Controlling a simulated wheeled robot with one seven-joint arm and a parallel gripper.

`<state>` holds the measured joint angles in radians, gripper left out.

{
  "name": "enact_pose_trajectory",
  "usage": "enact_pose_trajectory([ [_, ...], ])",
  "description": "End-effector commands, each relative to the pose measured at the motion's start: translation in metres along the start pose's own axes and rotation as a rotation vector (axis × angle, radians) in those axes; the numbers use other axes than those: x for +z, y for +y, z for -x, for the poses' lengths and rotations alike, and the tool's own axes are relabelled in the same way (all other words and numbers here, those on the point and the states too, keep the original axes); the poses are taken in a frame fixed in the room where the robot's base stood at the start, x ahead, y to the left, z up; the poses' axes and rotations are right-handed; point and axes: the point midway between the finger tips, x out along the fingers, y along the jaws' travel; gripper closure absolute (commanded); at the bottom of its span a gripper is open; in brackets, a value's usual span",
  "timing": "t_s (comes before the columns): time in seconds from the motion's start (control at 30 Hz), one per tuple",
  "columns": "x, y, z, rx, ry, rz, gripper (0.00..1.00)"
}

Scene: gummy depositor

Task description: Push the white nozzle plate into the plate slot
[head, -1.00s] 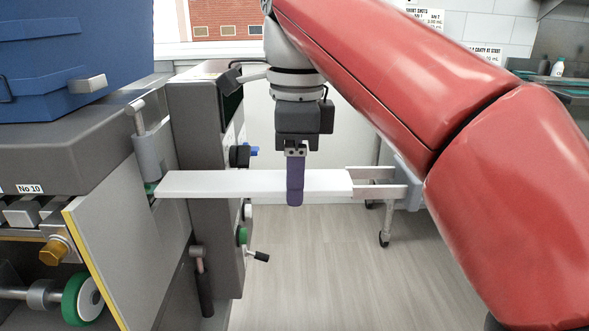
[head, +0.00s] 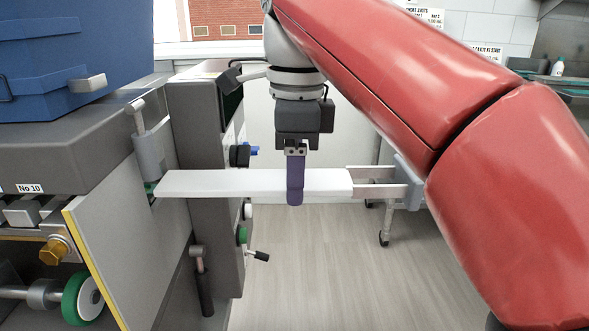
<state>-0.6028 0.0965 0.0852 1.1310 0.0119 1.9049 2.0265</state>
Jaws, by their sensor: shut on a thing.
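The white nozzle plate (head: 225,184) is a long flat bar, held level across the middle of the head view. My gripper (head: 295,190) points down and is shut, with its purple finger against the front edge of the plate; the other finger is hidden. The plate's left end lies beside the grey machine (head: 60,155), near a dark gap by a grey cylindrical part (head: 149,155). I cannot tell whether this end is inside the slot. At its right end the plate has a pale two-pronged frame (head: 375,180) with a grey end piece.
A blue hopper (head: 75,60) stands on the machine at upper left. A dark grey upright panel (head: 205,170) with knobs and levers stands behind the plate's left half. A slanted grey panel (head: 120,240) is at lower left. The floor (head: 330,270) below the plate is clear.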

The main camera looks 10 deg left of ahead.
Motion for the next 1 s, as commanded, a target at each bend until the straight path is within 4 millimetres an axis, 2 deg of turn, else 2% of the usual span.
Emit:
enact_pose_trajectory([
  [0.27,0.001,0.0,0.0,-0.001,0.0,0.0,0.89],
  [1.0,0.03,0.0,0.0,-0.001,0.0,0.002,0.89],
])
